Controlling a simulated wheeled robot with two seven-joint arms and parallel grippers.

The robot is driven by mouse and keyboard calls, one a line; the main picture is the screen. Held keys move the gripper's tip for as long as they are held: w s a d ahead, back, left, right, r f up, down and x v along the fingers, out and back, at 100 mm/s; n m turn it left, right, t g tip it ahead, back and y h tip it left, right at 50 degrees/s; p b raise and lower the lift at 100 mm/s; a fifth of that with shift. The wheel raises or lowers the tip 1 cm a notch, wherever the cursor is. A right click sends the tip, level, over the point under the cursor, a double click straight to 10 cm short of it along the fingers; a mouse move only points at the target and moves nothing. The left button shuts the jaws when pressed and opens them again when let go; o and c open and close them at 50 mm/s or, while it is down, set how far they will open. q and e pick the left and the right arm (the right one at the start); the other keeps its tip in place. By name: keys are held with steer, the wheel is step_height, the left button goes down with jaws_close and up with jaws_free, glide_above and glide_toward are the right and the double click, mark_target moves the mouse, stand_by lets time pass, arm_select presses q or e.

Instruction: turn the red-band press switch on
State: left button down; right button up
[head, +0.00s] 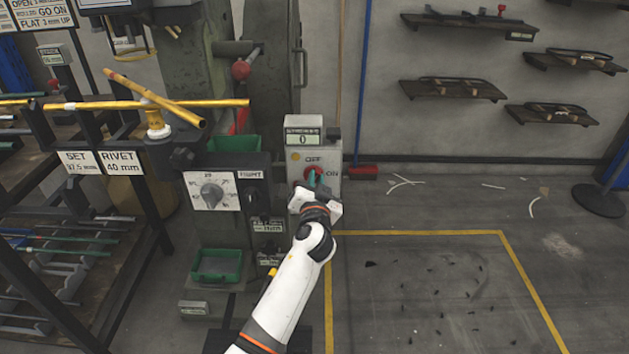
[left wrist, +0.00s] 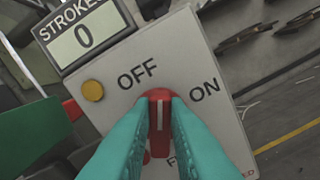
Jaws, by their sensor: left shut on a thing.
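The press switch is a red knob (left wrist: 159,122) with a white line, on a pale control box (head: 325,163) labelled OFF and ON. My left gripper (head: 317,183) is shut on the knob, with its teal fingers on either side of it in the left wrist view (left wrist: 157,112). The white line points between OFF and ON. The green press column (head: 215,88) behind the box carries a red diagonal band (head: 238,122). The lower label on the box is partly hidden by the fingers. My right gripper is not in view.
A stroke counter (head: 303,137) on the box reads 0. A yellow button (left wrist: 92,90) sits beside OFF. A dial panel (head: 212,194) and green trays (head: 216,267) stand to the left. Yellow-marked floor (head: 430,290) at right is largely open, with small dark scraps.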

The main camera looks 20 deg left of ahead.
arm_select(q)
steer(key=m, duration=0.2)
steer(key=shift+d+m, duration=0.15)
steer(key=shift+m, duration=0.25)
steer(key=shift+w+f+m+p, duration=0.1)
steer(key=shift+m+p, duration=0.25)
steer(key=shift+m, duration=1.05)
steer(key=shift+d+f+m+p, duration=0.15)
steer(key=shift+m+p, duration=0.35)
steer(key=shift+m, duration=1.2)
steer(key=shift+d+f+m+p, duration=0.1)
steer(key=shift+f+m+p, duration=0.3)
steer(key=shift+m, duration=1.3)
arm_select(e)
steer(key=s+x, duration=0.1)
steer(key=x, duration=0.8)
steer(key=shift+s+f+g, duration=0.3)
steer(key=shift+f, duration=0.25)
arm_select(q)
steer(key=shift+r, duration=0.15)
steer(key=c, duration=1.4)
jaws_free()
